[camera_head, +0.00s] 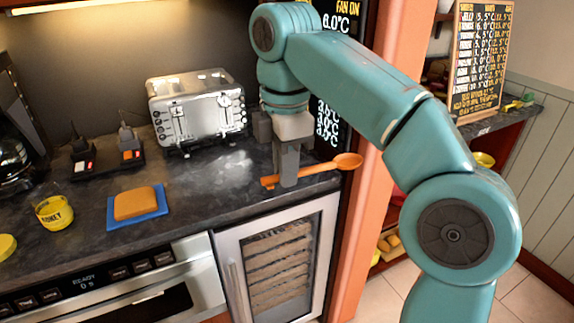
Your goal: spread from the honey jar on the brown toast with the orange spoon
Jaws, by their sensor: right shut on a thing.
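A yellow honey jar (54,212) with dark lettering stands at the left of the dark counter, slightly tilted in the view. The brown toast (135,203) lies on a blue square board (153,218) to the right of the jar. My right gripper (288,182) points down at the right end of the counter and is shut on the orange spoon (325,167). The spoon lies roughly level, with its bowl out to the right past the counter and its handle end on the left. Whether it touches the counter I cannot tell. My left gripper is out of view.
A silver toaster (197,108) stands at the back of the counter. Left of it are dark holders with plugs (108,157). A yellow lid (7,247) lies at the far left. An orange post (372,150) borders the counter at the right. Counter between board and gripper is clear.

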